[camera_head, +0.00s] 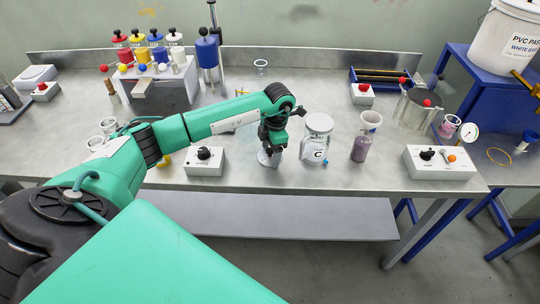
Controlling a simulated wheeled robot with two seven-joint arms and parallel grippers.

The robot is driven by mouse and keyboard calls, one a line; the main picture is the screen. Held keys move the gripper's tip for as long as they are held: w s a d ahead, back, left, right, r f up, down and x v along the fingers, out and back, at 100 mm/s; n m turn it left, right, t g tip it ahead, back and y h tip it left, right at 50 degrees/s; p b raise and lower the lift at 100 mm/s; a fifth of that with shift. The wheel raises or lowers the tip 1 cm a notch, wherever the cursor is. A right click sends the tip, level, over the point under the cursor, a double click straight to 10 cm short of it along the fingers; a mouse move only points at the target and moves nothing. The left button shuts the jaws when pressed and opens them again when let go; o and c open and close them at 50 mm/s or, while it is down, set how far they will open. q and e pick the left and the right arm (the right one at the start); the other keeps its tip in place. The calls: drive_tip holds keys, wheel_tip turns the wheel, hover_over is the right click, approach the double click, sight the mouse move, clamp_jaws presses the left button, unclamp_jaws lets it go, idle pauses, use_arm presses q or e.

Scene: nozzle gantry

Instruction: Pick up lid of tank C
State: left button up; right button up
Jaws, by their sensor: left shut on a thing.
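Tank C (314,150) is a clear jar with a dark C on its pale label, upright on the steel bench near the front edge. Its round top (319,123) looks pale; I cannot tell how open it is. My left gripper (269,147) points down just left of the jar, apart from it. It is shut on a small pale round piece (268,158), which looks like the lid, at or just above the bench top. The fingers hide part of this piece. My right gripper is not in view.
A control box with a black knob (204,161) stands left of the gripper. A tall glass with purple content (361,147) stands right of tank C. Another control box (438,162) is farther right. The bench middle (325,92) is mostly clear.

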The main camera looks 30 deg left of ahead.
use_arm(q)
drive_tip(key=shift+r, duration=0.15)
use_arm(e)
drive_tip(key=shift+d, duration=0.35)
